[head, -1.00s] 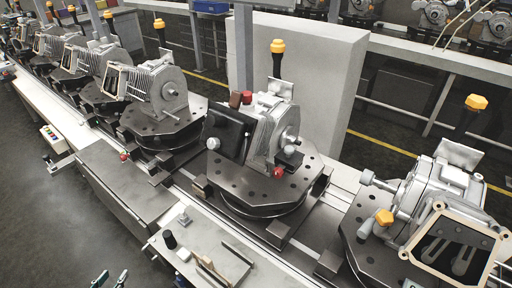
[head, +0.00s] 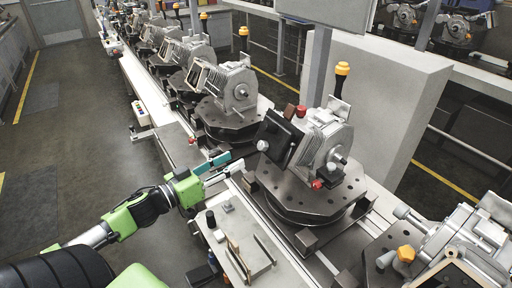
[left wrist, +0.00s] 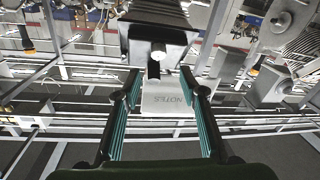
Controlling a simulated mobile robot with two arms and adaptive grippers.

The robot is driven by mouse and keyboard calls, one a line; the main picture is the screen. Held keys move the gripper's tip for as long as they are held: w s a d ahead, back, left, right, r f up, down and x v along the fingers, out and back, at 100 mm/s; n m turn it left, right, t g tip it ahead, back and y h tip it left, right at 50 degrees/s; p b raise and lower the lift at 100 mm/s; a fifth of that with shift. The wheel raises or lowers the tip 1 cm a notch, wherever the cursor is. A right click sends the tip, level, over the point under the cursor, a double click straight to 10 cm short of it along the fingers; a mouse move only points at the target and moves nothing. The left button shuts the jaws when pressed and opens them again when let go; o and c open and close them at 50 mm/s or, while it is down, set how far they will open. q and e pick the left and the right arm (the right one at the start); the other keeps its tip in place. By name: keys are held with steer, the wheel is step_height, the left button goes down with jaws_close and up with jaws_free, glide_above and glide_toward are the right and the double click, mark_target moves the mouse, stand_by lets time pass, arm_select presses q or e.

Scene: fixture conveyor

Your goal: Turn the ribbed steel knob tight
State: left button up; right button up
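A light grey metal knob (head: 263,145), which looks like the ribbed steel knob, sits on the lower left side of a dark block (head: 279,136) on the nearest whole fixture. Its ribs are too small to make out. In the left wrist view a pale round end (left wrist: 158,54) shows on a dark block beyond the fingers; it may be the same knob. My left gripper (head: 222,168), with teal finger pads, is to the lower left of the knob and apart from it. Its fingers (left wrist: 161,112) are spread and hold nothing. My right gripper is not in view.
The grey housing (head: 328,140) carries red knobs (head: 317,184) and stands on a dark round pallet (head: 300,198). A side tray (head: 240,255) with small parts lies in front. Another fixture (head: 460,240) is at right. Open floor (head: 85,180) lies left.

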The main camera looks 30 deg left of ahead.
mark_target(260, 146)
arm_select(q)
steer(key=p+x, duration=0.2)
steer(key=x, duration=0.6)
steer(key=shift+w+d+r, duration=0.15)
steer(key=shift+w+d, duration=0.25)
steer(key=shift+w, duration=0.35)
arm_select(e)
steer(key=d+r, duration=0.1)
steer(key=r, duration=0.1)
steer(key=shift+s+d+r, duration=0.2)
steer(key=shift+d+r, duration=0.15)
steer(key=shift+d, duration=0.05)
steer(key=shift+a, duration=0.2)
arm_select(q)
jaws_close()
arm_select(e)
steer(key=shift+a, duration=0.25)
